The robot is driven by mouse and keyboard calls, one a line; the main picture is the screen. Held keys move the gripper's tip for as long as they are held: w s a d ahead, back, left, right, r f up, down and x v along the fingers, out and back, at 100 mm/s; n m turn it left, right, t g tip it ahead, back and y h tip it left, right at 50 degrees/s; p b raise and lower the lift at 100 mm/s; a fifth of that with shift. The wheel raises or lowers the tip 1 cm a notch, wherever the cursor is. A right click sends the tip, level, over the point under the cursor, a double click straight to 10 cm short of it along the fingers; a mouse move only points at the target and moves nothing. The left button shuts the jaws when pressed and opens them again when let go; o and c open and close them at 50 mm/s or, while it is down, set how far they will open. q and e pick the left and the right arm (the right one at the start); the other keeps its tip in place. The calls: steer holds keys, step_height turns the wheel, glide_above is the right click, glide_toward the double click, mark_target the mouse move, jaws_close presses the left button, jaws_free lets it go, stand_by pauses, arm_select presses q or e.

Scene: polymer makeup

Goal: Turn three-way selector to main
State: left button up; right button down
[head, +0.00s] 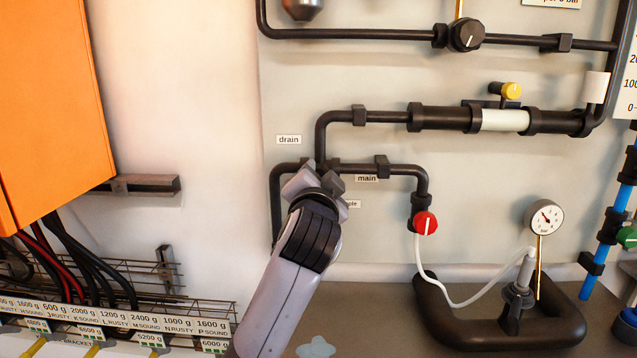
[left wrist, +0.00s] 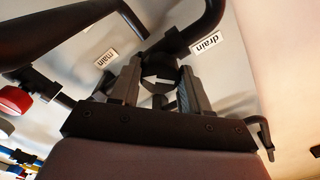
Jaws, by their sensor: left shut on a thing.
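The three-way selector is a dark round knob (left wrist: 158,76) with a white pointer mark, on a black pipe junction. In the left wrist view it sits between the two fingers of my left gripper (left wrist: 160,86), which is shut on it. I cannot tell exactly where the pointer points. In the head view my left gripper (head: 316,184) covers the knob. The "drain" label (head: 289,140) is up and left of the gripper, and the "main" label (head: 367,178) is to its right. These "drain" (left wrist: 206,42) and "main" (left wrist: 105,56) labels also show in the left wrist view. A third label (head: 354,204) is partly hidden by the gripper.
A red knob (head: 425,223) sits on the pipe to the right. A gauge (head: 544,217) stands at the right. An orange cabinet (head: 50,110) hangs at the left.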

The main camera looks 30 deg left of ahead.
arm_select(q)
steer(key=n, duration=0.4)
steer(key=shift+f+n+b, duration=0.15)
steer(key=shift+n+b, duration=0.15)
steer(key=shift+n, duration=1.5)
steer(key=o, duration=1)
steer(key=shift+o, duration=0.2)
